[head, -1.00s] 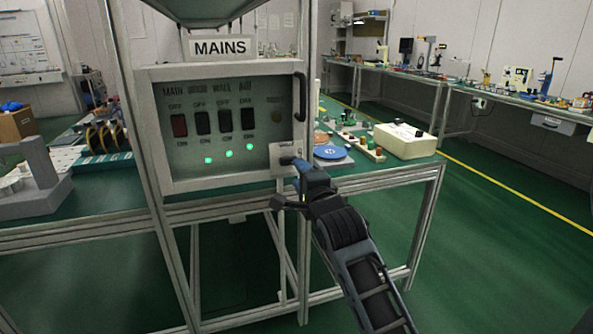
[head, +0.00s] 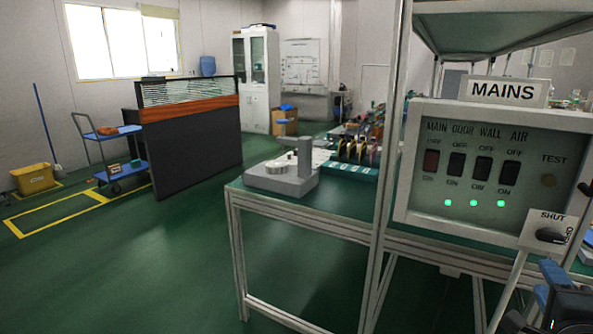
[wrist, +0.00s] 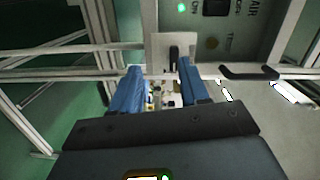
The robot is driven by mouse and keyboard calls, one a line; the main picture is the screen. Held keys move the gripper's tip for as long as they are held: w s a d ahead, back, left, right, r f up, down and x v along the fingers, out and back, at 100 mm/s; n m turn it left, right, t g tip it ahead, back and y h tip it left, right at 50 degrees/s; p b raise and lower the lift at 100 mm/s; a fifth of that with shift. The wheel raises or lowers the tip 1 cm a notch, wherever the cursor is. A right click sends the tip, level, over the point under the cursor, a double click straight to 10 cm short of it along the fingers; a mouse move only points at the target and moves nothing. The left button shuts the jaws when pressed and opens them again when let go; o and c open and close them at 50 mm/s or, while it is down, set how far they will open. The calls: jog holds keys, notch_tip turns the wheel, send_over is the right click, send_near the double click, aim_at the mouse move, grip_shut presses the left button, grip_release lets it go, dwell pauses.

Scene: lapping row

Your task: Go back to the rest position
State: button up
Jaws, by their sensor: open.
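The grey MAINS box (head: 490,170) stands on the bench frame at the right of the head view. My gripper (head: 530,298) is at the bottom right, below the plate and partly cut off. In the wrist view, my gripper (wrist: 160,68) has its blue fingers apart, with the plate (wrist: 170,50) beyond them and nothing held between.
A green-topped bench (head: 340,195) carries a grey fixture (head: 285,180) and a rack of spools (head: 355,152). A frame post (head: 388,150) rises left of the box. A blue trolley (head: 115,150) and dark partition (head: 195,145) stand left. The green floor between is open.

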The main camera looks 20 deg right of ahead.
jog(key=s+a+f+n+t+y+p, duration=0.1)
jog(key=s+a+f+n+y+p, duration=0.2)
jog(key=a+n, duration=0.6)
jog(key=s+a+f+n+t+y+p, duration=0.15)
jog(key=s+a+n+y, duration=0.3)
jog(key=a, duration=0.85)
jog(key=s+a+r+n+y+p, duration=0.1)
jog(key=s+a+r+n+y, duration=0.1)
jog(key=s+a+n, duration=0.3)
jog(key=s+a+r+n+y+p, duration=0.1)
jog(key=s+a+r+n, duration=0.3)
jog(key=s, duration=0.6)
jog(key=a+n+y, duration=0.1)
jog(key=n, duration=0.1)
jog(key=shift+s+a+r+n+y, duration=0.2)
jog(key=shift+a+n+y, duration=0.15)
jog(key=shift+a, duration=0.05)
jog(key=shift+c, duration=0.4)
